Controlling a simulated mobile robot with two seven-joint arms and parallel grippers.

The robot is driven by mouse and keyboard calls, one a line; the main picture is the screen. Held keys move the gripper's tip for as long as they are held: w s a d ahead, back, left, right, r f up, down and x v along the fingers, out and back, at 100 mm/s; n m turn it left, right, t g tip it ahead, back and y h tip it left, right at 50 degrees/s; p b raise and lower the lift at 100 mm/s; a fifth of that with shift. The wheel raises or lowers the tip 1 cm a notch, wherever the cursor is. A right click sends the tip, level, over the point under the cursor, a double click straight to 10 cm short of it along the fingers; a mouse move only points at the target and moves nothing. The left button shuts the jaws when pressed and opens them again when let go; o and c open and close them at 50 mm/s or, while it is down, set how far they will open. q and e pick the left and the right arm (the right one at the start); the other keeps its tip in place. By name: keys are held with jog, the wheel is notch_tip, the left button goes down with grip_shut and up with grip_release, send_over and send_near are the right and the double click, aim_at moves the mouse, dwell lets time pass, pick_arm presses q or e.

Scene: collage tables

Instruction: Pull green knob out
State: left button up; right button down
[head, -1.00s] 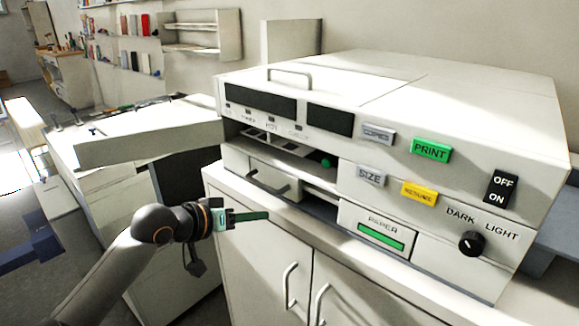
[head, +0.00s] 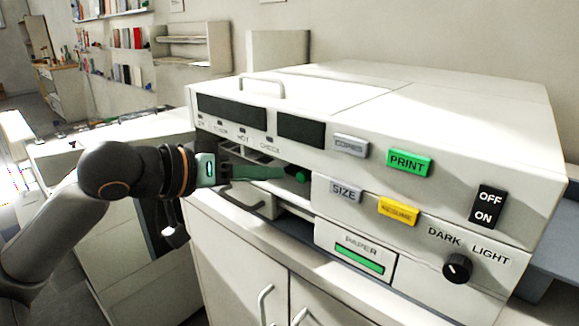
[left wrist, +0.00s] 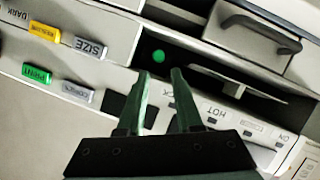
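The green knob (head: 302,175) is a small round green piece inside the dark open slot on the front of the white copier (head: 440,200). In the left wrist view the knob (left wrist: 158,56) lies just beyond my fingertips, roughly in line with the gap between them. My left gripper (head: 284,174) points right into the slot, its green fingertips close to the knob. In the left wrist view its two fingers (left wrist: 159,73) stand apart with nothing between them. My right gripper is not in view.
The copier's upper panel, with the green PRINT button (head: 409,162) and grey SIZE button (head: 345,190), borders the slot. A drawer with a dark handle (left wrist: 268,30) is near the slot. White cabinet doors (head: 245,262) stand below. Shelves (head: 190,45) hang on the back wall.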

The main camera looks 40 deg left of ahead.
aim_at(299, 176)
pick_arm(q)
jog(key=p+x, duration=0.4)
jog(key=shift+w+d+f+p, duration=0.15)
jog(key=shift+w+p, duration=0.1)
jog(key=shift+p, duration=0.05)
jog(key=shift+x, duration=1)
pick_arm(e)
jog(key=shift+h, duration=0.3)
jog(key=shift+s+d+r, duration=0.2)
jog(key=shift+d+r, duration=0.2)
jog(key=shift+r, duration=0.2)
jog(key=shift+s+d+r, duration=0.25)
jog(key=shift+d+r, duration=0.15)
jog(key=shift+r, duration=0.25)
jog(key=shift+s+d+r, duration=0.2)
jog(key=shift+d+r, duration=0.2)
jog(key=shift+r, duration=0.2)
pick_arm(q)
jog(key=shift+c, duration=0.2)
grip_shut()
